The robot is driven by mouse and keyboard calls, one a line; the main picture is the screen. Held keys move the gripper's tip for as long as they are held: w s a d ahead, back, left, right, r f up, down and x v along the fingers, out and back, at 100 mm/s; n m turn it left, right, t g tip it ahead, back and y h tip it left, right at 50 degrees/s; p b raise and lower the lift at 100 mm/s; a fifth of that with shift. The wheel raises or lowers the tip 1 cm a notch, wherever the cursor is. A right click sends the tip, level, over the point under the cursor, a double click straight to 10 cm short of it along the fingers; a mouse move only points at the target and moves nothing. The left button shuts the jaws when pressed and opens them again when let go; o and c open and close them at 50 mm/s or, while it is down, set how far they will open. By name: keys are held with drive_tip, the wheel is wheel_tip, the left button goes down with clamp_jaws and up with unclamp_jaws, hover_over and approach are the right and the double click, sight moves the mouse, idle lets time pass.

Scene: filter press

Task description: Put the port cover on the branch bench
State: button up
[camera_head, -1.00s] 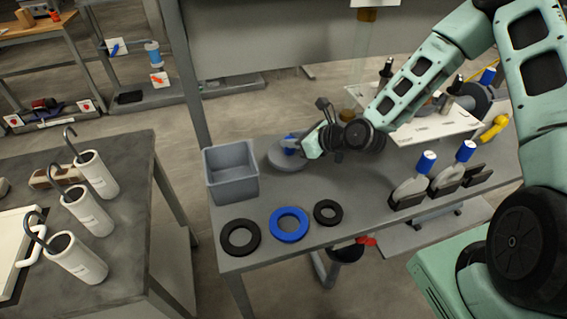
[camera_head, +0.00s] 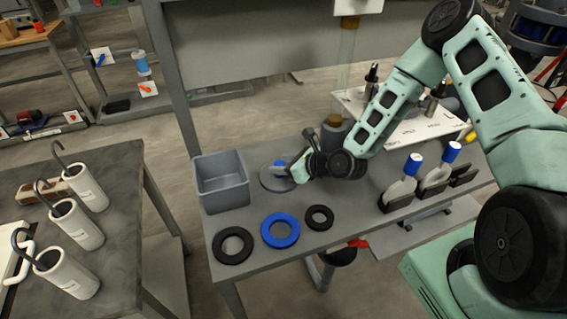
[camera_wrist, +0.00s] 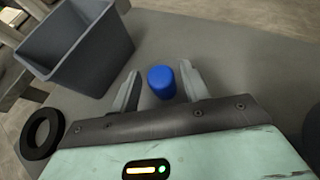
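The port cover appears to be the round grey disc (camera_head: 272,182) with a blue knob (camera_head: 279,164), lying flat on the middle grey bench (camera_head: 330,236), right of a grey bin. My gripper (camera_head: 295,172) is low over the disc, at its right side, and partly hides it. In the wrist view the blue knob (camera_wrist: 161,82) stands between the two fingers of my gripper (camera_wrist: 160,88). The fingers are apart, with a small gap on each side of the knob. The disc's edge is hard to tell there. No label shows which bench is the branch bench.
The grey bin (camera_head: 222,183) stands close left of the disc. Black and blue rings (camera_head: 280,231) lie along the front edge. Blue-topped valves (camera_head: 403,185) stand to the right. A left table (camera_head: 115,215) holds several white hooked cylinders, with bare surface at its right side.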

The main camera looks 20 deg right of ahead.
drive_tip(key=shift+r, duration=0.15)
drive_tip(key=b+v, duration=0.1)
drive_tip(key=v, duration=1.1)
drive_tip(key=s+a+r+m+g+h, duration=0.2)
drive_tip(key=s+a+r+m+g, duration=0.1)
drive_tip(key=s+m, duration=0.5)
drive_tip(key=s+a+r+m+g+h, duration=0.2)
drive_tip(key=s+a+r+m, duration=0.3)
drive_tip(key=m, duration=1)
drive_tip(key=s+a+r+m+g+h, duration=0.2)
drive_tip(key=s+a+r+m+g, duration=0.3)
drive_tip(key=s+r+m, duration=0.3)
drive_tip(key=s+m, duration=0.3)
drive_tip(key=m, duration=0.1)
drive_tip(key=shift+r+h, duration=0.3)
drive_tip(key=shift+r, duration=0.05)
drive_tip(key=shift+w, duration=0.1)
